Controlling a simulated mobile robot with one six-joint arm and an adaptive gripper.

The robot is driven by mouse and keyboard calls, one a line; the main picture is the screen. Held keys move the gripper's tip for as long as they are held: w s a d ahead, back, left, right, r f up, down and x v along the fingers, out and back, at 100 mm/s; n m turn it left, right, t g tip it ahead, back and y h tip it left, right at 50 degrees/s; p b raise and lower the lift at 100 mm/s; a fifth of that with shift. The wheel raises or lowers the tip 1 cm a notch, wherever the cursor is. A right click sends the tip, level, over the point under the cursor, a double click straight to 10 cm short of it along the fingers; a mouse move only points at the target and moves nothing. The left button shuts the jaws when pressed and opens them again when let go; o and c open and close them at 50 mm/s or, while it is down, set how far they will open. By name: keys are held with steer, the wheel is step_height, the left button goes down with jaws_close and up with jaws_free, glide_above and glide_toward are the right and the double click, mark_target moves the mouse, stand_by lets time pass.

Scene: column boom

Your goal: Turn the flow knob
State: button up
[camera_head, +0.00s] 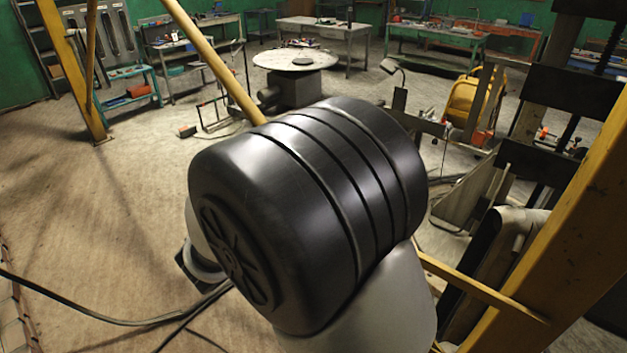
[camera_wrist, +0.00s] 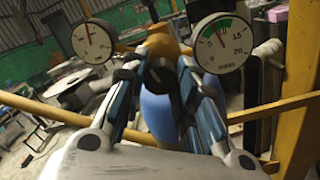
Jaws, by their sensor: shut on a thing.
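A black knob (camera_wrist: 160,79) sits between the fingertips of my gripper (camera_wrist: 159,80) in the wrist view, and the gripper is shut on it. The blue-lined fingers stand on its left and right sides and partly cover it. Just behind it is a yellow, brass-like regulator body (camera_wrist: 163,46). A round white gauge (camera_wrist: 92,42) is up left of the knob and a larger one (camera_wrist: 221,44) with a green band is up right. A rounded blue shape (camera_wrist: 156,112) shows below the knob between the fingers. In the head view my arm fills the middle, and the knob and gripper are hidden.
A yellow post (camera_head: 575,235) stands close on the right, with a yellow bar (camera_head: 480,288) running off it. A round table (camera_head: 294,60) and workbenches (camera_head: 195,42) stand farther back. A black cable (camera_head: 120,319) lies on the floor, which is open at the left.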

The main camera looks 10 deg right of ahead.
steer(key=o, duration=1.1)
steer(key=shift+a, duration=0.1)
steer(key=v, duration=1.2)
